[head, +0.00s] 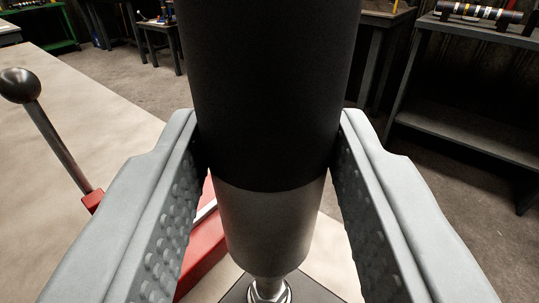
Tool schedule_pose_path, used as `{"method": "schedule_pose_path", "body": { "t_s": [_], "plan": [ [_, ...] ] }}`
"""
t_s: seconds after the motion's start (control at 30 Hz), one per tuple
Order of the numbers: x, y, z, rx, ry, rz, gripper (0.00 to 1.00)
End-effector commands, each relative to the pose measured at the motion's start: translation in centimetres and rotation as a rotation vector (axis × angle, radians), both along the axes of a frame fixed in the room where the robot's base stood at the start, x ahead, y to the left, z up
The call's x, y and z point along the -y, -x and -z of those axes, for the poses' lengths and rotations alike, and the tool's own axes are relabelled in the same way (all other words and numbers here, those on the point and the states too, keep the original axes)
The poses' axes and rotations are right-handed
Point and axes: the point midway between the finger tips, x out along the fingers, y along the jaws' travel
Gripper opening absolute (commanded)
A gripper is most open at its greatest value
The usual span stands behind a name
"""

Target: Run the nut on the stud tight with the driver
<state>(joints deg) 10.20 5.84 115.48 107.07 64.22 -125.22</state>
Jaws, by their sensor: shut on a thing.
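My gripper (268,180) is shut on the driver (270,90), a thick cylinder with a black upper body and a grey metal lower part. The dimpled fingers press on it from the left and right. Below the driver's grey end, a shiny metal piece (266,285) shows with a wider rim at its base, at the bottom of the view. It seems to be the stud or nut; I cannot tell which. The driver's lower end hides most of it, and I cannot tell whether they touch.
A dark plate (308,290) lies around the metal piece. A red base (205,255) and a lever with a black ball knob (20,86) stand at left on a pale table top (95,75). A dark shelf bench (470,85) stands at right beyond open floor.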

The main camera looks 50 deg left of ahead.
Motion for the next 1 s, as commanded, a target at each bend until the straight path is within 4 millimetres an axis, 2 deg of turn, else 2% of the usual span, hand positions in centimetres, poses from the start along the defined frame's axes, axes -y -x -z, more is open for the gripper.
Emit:
{"method": "schedule_pose_path", "body": {
  "t_s": [0.77, 1.0],
  "plan": [
    [0.0, 0.0, 0.2, -0.001, 0.0, 0.0, 0.0],
    [0.0, 0.0, -0.8, 0.001, 0.001, -0.001, 0.0]
  ]
}}
